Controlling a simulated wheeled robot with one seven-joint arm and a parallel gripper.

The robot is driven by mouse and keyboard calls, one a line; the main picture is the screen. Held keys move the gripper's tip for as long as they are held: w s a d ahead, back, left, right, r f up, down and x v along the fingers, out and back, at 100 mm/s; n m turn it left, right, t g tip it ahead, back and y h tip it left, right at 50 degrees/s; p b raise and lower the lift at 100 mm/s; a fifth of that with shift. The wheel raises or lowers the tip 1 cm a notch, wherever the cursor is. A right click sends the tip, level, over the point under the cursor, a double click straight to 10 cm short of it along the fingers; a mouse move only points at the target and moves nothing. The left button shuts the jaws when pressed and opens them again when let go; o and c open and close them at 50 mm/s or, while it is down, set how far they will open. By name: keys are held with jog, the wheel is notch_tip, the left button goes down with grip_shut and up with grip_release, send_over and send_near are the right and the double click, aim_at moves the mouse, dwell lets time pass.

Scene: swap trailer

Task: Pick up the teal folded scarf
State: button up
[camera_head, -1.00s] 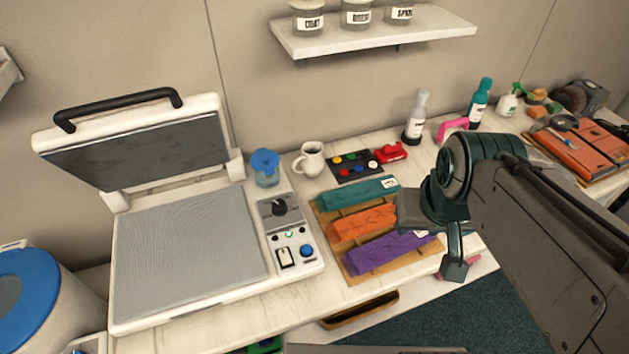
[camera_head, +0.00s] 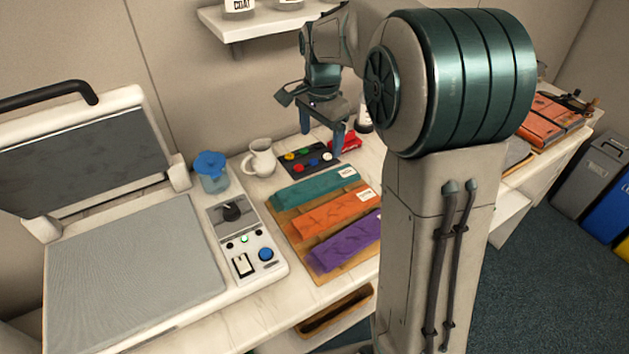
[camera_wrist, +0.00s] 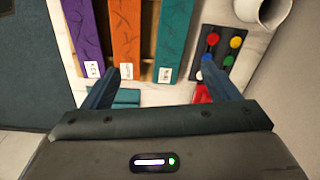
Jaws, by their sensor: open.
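The teal folded scarf (camera_head: 315,187) lies flat at the back of a wooden board (camera_head: 306,256), with a white label at its right end. In the wrist view the teal folded scarf (camera_wrist: 175,38) runs away from me, label end nearest. My gripper (camera_head: 321,133) is open and empty, raised above the counter behind the scarf's right end. In the wrist view my gripper (camera_wrist: 161,72) has its fingers spread, with the label end ahead between their tips. An orange scarf (camera_head: 331,214) and a purple scarf (camera_head: 345,242) lie beside it on the board.
A black tray of coloured knobs (camera_head: 309,158), a red item (camera_head: 345,142) and a white mug (camera_head: 260,158) stand behind the board. A heat press (camera_head: 135,270) is at left. A wall shelf (camera_head: 265,20) hangs above. My arm hides the counter's middle.

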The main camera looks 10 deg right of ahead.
jog(key=w+f+m, duration=0.2)
jog(key=w+f, duration=0.2)
send_over(319, 183)
jog(key=shift+g, duration=0.3)
jog(key=f, duration=0.8)
jog(key=shift+a+f, duration=0.15)
jog(key=shift+a, duration=0.15)
jog(key=f, duration=0.5)
jog(key=shift+s+d+f+p, duration=0.1)
jog(key=shift+d+f+p, duration=0.15)
jog(key=shift+f+p, duration=0.1)
jog(key=shift+r, duration=0.1)
jog(key=c, duration=1.1)
